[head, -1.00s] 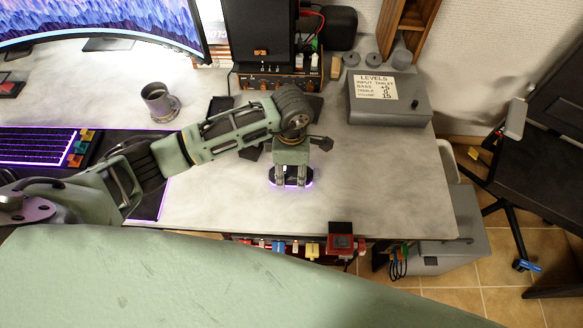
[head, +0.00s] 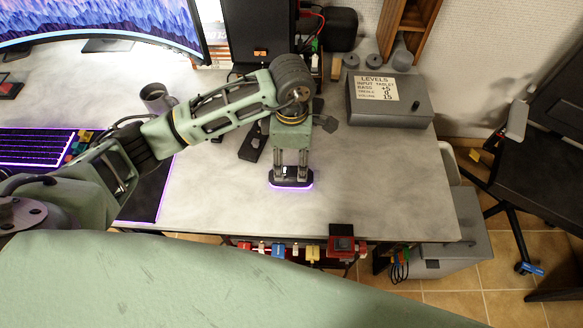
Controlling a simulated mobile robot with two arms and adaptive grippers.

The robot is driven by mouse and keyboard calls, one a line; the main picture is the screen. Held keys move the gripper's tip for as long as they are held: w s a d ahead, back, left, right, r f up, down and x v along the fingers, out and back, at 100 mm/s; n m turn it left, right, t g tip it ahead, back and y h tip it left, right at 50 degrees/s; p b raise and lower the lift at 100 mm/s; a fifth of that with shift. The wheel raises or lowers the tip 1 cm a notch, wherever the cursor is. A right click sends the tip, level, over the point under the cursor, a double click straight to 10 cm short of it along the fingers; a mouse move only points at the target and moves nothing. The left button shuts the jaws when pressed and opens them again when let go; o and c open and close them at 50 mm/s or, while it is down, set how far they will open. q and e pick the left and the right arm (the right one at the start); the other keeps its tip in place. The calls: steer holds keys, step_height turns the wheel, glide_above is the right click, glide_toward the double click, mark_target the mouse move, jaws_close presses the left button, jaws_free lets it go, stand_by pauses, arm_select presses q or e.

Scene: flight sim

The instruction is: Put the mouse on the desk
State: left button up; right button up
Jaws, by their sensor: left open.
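The mouse (head: 291,180) is a black mouse with a purple glow along its base, lying on the bare grey top of the desk (head: 375,195) near its front edge. My left gripper (head: 291,171) points down over the mouse, with its fingers just above or at it. The fingers stand apart, open; whether they touch the mouse is hard to tell. My right gripper is out of view.
A monitor (head: 100,22) and a lit keyboard (head: 35,147) are on the left. A metal mug (head: 157,98) stands behind my arm. A grey box labelled LEVELS (head: 390,100) is at the back right. The desk's right side is clear.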

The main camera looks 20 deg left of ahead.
mark_target(292, 171)
arm_select(q)
step_height(292, 171, up, 5)
steer(key=shift+r+b, duration=0.2)
steer(key=shift+b, duration=0.2)
stand_by(0.3)
